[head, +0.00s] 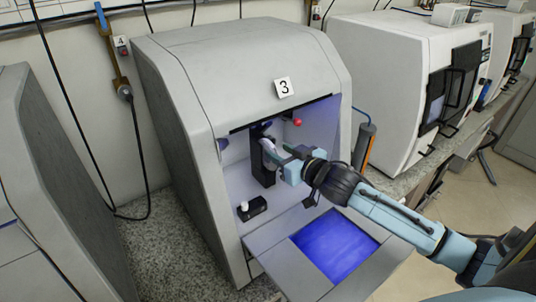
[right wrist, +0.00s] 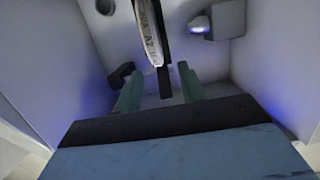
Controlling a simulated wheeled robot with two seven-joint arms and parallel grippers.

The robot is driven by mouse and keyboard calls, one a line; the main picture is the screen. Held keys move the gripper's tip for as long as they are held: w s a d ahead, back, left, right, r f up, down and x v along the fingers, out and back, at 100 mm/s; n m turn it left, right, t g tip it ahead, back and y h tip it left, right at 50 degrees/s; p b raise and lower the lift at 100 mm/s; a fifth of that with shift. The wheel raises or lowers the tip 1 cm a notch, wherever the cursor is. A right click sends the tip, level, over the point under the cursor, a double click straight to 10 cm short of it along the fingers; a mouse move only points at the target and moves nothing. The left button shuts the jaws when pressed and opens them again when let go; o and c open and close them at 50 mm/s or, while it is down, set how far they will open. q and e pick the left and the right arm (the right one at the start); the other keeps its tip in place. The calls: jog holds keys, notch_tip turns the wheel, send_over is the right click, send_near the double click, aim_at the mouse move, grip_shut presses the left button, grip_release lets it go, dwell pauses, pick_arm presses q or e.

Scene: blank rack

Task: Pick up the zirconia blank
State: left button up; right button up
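The zirconia blank (head: 269,146) is a thin whitish disc standing on edge in a black holder (head: 262,171) inside the open chamber of machine 3. In the right wrist view the blank (right wrist: 148,32) shows nearly edge-on, with dark printing on its rim. My right gripper (head: 284,155) reaches into the chamber from the right, close to the blank. In the right wrist view its two green fingers (right wrist: 157,78) are apart, with the blank's lower end lined up with the gap between them. I cannot tell whether the fingertips overlap the blank. My left gripper is not in view.
The chamber of machine 3 (head: 235,75) has side walls close around my right gripper. A small black block with a white knob (head: 251,208) sits on the left of its floor. The lowered door (head: 275,268) with a blue window lies under my right arm.

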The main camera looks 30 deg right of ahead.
aim_at(273, 147)
jog(key=shift+p+x, duration=0.3)
jog(key=shift+x, duration=2.1)
jog(key=shift+d, duration=0.15)
grip_shut()
